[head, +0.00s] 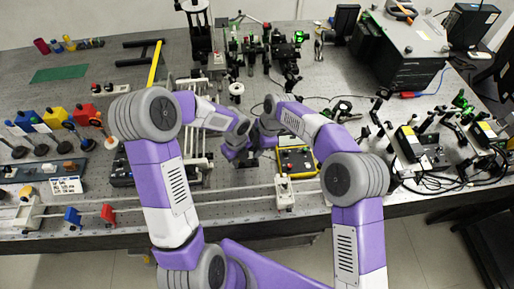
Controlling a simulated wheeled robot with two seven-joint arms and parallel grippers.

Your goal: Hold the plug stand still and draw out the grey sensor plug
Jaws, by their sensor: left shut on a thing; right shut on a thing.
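My two grippers meet close together near the middle of the bench in the head view. My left gripper (238,153) is low over a small dark plug stand (246,164) and is shut on it. My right gripper (256,143) comes in from the right, right beside the left one, and is shut on what appears to be the grey sensor plug. The plug itself is hidden by the grippers and too small to make out. I cannot tell whether it is still in the stand.
A yellow-edged box (296,161) sits just right of the grippers. A white-topped post (236,90) and dark optics stand behind them. A rail (150,207) runs along the front. Coloured blocks (54,117) stand at left, cabled instruments (410,140) at right.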

